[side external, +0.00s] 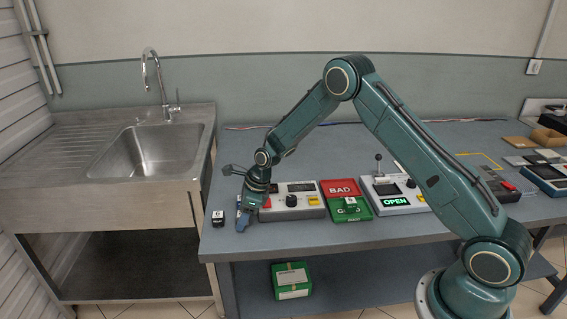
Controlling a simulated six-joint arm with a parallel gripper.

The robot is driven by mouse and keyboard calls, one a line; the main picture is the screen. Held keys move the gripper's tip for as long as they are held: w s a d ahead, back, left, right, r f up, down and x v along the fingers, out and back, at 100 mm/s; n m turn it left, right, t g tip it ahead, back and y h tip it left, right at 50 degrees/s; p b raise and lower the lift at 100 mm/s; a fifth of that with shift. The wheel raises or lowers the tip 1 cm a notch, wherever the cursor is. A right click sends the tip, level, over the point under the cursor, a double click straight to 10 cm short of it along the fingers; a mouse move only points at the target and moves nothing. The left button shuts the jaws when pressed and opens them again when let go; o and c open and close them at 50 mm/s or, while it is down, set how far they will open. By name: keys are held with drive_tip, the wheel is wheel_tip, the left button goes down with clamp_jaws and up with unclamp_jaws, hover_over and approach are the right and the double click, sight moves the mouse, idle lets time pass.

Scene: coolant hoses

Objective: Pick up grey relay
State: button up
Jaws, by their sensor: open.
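My gripper (245,215) points down over the left end of the bench, just left of a grey control box. Its jaws are open; a bluish part shows at the fingers, and I cannot tell whether it is a fingertip or a thing between them. A small dark block with a white marked top (217,218) sits upright at the bench's left edge, apart from the gripper and to its left. Another small pale-topped block (351,201) sits on the green tray. I cannot tell for certain which block is the grey relay.
The grey control box (291,207) stands close right of the gripper. Beyond it are a red BAD tray (340,187), a green tray (347,213) and a box reading OPEN (394,203) with a lever. The bench (330,240) drops off at left, beside a sink (155,150).

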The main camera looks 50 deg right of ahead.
idle(0.5)
drive_tip(key=c, duration=1.1)
drive_tip(key=shift+o, duration=0.2)
wheel_tip(320, 180, up, 20)
idle(0.4)
